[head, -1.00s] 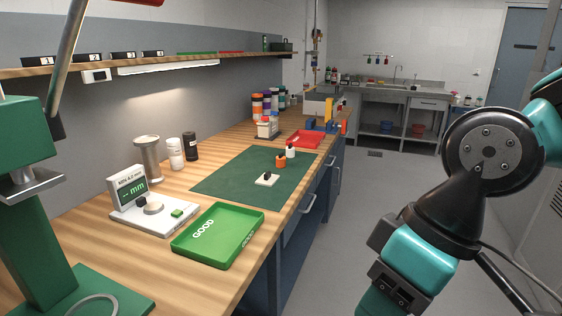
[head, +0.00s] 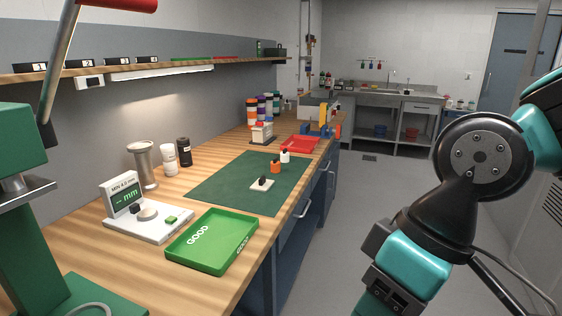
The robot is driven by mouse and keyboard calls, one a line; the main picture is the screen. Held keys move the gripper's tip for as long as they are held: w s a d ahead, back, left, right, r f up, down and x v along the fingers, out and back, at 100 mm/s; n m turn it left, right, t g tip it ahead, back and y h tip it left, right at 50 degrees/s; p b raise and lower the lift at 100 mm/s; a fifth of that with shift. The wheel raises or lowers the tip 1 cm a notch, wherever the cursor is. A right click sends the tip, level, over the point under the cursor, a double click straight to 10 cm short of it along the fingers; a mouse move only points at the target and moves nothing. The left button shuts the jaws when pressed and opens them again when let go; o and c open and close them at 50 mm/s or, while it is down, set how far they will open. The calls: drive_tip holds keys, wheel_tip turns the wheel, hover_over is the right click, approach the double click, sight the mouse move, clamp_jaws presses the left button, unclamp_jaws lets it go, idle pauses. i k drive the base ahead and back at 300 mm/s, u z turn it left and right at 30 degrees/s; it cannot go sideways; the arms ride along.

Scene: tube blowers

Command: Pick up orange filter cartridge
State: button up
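A small orange cartridge (head: 275,167) with a dark top stands upright on the green mat (head: 222,185) on the wooden bench. A white cartridge (head: 285,156) stands just behind it to the right. A white square piece with a black knob (head: 262,184) is in front of it. My arm is folded at the right of the head view, well apart from the bench things. My gripper's fingers do not show.
A green GOOD tray (head: 212,241) and a white gauge (head: 146,217) stand nearer on the bench. A red tray (head: 299,145) and a small holder (head: 262,135) lie behind the mat. A green press (head: 22,150) is at left. Floor (head: 345,200) right of the bench is clear.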

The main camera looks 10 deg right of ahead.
sight(275, 164)
drive_tip(key=z, duration=0.5)
drive_tip(key=i, duration=0.85)
drive_tip(key=u, duration=0.85)
drive_tip(key=i, duration=0.85)
drive_tip(key=u, duration=0.15)
